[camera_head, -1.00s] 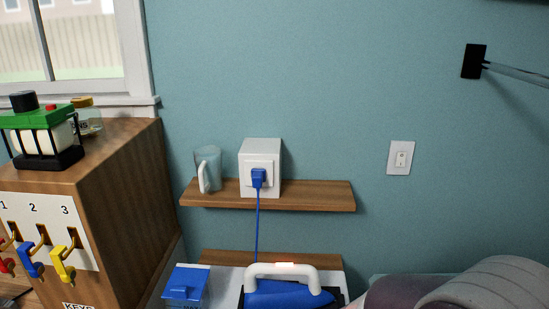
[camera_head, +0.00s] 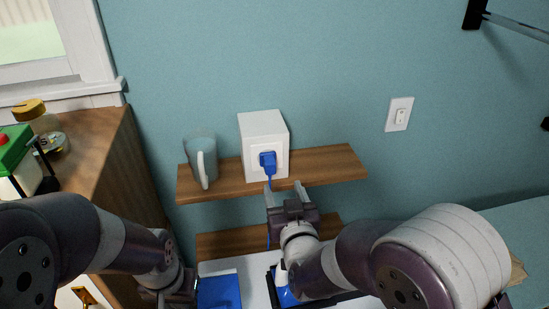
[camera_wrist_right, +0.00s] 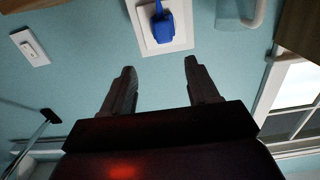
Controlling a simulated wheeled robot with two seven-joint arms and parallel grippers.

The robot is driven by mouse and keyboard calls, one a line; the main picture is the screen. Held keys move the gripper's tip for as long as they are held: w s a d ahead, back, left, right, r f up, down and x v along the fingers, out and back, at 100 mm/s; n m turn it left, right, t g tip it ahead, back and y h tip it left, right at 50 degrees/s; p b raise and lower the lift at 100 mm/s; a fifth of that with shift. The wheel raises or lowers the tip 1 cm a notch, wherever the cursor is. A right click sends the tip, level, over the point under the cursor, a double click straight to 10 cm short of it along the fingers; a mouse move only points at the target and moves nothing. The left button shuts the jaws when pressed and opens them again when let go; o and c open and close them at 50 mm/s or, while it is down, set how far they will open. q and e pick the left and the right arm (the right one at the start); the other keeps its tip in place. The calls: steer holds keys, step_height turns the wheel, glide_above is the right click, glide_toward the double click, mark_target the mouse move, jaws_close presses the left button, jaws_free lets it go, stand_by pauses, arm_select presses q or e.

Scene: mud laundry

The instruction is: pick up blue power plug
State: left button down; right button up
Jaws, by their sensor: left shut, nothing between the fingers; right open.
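The blue power plug (camera_head: 268,161) sits in the front of a white socket box (camera_head: 264,125) on a wooden wall shelf (camera_head: 330,167). Its blue cord hangs down from it. My right gripper (camera_head: 285,192) is open and empty, just in front of and below the plug. In the right wrist view the plug (camera_wrist_right: 162,28) is beyond the fingertips, roughly between them in line, and the gripper (camera_wrist_right: 159,68) does not touch it. My left gripper (camera_head: 172,290) is shut and empty, low at the left, its fingers mostly hidden.
A glass mug (camera_head: 201,160) stands on the shelf left of the socket box. Below are a lower shelf (camera_head: 215,243), a blue box (camera_head: 219,291) and a blue iron, partly covered by my right arm. A wooden cabinet (camera_head: 105,150) stands left. A light switch (camera_head: 399,114) is on the wall.

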mark_target(271, 166)
steer(key=w, duration=0.2)
steer(key=w+a+p, duration=0.1)
steer(key=w, duration=0.1)
steer(key=w+a, duration=0.1)
steer(key=w, duration=0.1)
steer(key=shift+a+f, duration=0.2)
steer(key=shift+f, duration=0.2)
steer(key=w+p, duration=0.3)
steer(key=shift+w+a+r, duration=0.1)
steer(key=shift+w+r, duration=0.1)
steer(key=shift+w+f, duration=0.1)
steer(key=shift+w, duration=0.2)
steer(key=shift+w+a+f, duration=0.15)
steer(key=shift+w+f, duration=0.1)
steer(key=shift+w, duration=0.1)
steer(key=shift+a, duration=0.1)
steer(key=shift+c, duration=0.9)
steer(key=c, duration=0.5)
jaws_close()
arm_select(q)
steer(key=r, duration=0.4)
steer(key=shift+w+a+r, duration=0.15)
steer(key=shift+w+a, duration=0.2)
steer(key=shift+a, duration=0.05)
arm_select(e)
steer(key=shift+s+r, duration=0.1)
steer(key=shift+s, duration=0.05)
